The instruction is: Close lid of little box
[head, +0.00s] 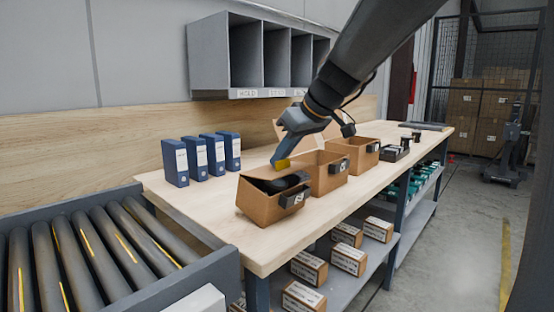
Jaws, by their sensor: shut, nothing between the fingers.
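Three small brown boxes stand in a row on the wooden workbench. The middle box (328,180) is open, and a pale tan panel, perhaps a raised lid (292,132), shows behind my arm. The farthest box (365,160) also looks open. Which one is the little box I cannot tell. My gripper (280,163) is shut and empty, pointing down above the back of the nearest box and left of the middle one. Contact is not clear.
Several blue binders (201,160) stand at the back left of the workbench (205,205). A grey cubby shelf (208,58) hangs above. A roller conveyor (90,250) is at the front left. A dark tray (394,153) lies beyond the boxes. Labelled cartons (348,258) sit below.

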